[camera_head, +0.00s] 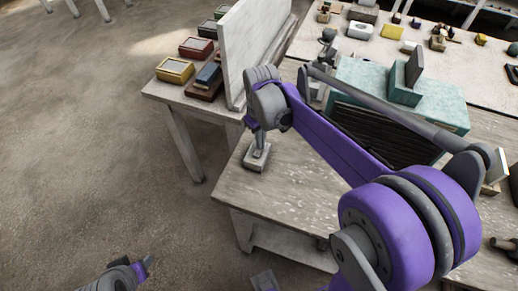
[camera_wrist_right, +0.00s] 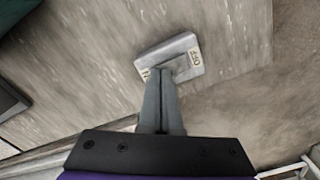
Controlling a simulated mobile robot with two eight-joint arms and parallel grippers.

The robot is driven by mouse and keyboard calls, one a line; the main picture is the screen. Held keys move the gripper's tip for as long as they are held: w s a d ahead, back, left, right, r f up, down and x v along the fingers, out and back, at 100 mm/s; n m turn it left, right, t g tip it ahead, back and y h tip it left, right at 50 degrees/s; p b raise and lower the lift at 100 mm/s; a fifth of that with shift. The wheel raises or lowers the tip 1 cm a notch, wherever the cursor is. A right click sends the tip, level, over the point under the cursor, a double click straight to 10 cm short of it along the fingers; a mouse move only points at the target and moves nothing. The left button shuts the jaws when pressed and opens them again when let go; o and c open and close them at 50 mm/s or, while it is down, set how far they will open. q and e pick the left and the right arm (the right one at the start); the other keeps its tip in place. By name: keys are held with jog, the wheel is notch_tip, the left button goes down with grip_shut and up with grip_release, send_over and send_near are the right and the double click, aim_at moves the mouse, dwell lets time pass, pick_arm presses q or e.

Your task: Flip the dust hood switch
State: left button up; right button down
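The switch is a small pale box (camera_head: 257,158) at the left front corner of the worktable. In the right wrist view the switch (camera_wrist_right: 187,52) carries an OFF label at its right end and a partly hidden label at its left end. My right gripper (camera_head: 258,140) points down at the switch. Its fingers (camera_wrist_right: 161,74) are together, with the tips over the switch; contact cannot be told, and the tips hide part of its top. The teal dust hood (camera_head: 440,106) with a dark slatted front stands behind my right arm. My left gripper (camera_head: 148,263) is low at the left, away from the table.
The worktable (camera_head: 290,195) has bare room around the switch. A white upright panel (camera_head: 250,45) stands at its back left. Beyond it, a side table holds several boxes, including a yellow one (camera_head: 175,69) and a red one (camera_head: 196,46). Small items lie on the back table.

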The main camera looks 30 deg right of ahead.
jog(key=shift+r+p, duration=2.15)
jog(key=shift+r, duration=1.3)
pick_arm(q)
jog(key=r, duration=0.1)
jog(key=w+r, duration=0.1)
jog(key=r, duration=0.3)
jog(key=shift+w+r, duration=0.15)
jog(key=shift+w, duration=0.15)
pick_arm(e)
jog(key=s+a+f+m+t, duration=0.1)
jog(key=s+a+f+t, duration=0.1)
jog(key=s, duration=0.5)
jog(key=s+a+f+m+t, duration=0.1)
jog(key=s+a+f+t, duration=0.1)
jog(key=s, duration=0.5)
jog(key=a+t, duration=0.1)
jog(key=a, duration=0.1)
jog(key=shift+s+a+f+t, duration=0.3)
jog(key=shift+s+a, duration=0.1)
pick_arm(q)
jog(key=shift+d, duration=0.1)
pick_arm(e)
jog(key=shift+d, duration=0.15)
